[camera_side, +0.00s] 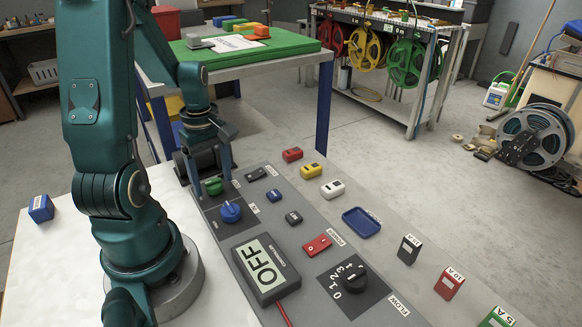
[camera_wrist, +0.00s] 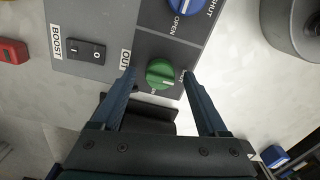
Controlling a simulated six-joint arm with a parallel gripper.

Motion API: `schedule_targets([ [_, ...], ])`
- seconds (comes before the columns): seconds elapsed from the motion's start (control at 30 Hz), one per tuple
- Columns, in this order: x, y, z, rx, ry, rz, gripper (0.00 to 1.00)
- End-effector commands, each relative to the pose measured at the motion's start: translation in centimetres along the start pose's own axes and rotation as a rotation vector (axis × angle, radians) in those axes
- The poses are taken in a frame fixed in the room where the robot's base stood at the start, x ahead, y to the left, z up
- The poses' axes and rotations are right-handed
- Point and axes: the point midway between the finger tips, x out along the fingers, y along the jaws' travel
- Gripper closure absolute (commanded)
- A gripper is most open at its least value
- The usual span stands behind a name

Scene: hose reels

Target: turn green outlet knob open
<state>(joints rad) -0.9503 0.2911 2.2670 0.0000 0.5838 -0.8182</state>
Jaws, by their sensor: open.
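The green outlet knob (camera_wrist: 160,74) is round with a pale pointer mark and sits on a dark grey plate. In the wrist view it lies between the two blue fingers of my gripper (camera_wrist: 159,72), with a gap on each side. My gripper is open and holds nothing. In the side view the green knob (camera_side: 214,186) shows under my gripper (camera_side: 212,182), partly hidden by a finger. The knob's setting cannot be read clearly.
A blue knob (camera_side: 230,211) marked open and shut sits close beside the green one. A black boost switch (camera_wrist: 86,51) is nearby.

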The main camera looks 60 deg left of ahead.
Motion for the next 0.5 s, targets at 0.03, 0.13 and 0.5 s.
schedule_targets([
  [0.03, 0.21, -0.04, 0.05, 0.001, -0.001, -0.002, 0.23],
  [0.13, 0.34, -0.01, 0.03, 0.001, 0.0, 0.0, 0.23],
  [0.5, 0.3, 0.0, 0.03, 0.001, 0.0, 0.0, 1.0],
])
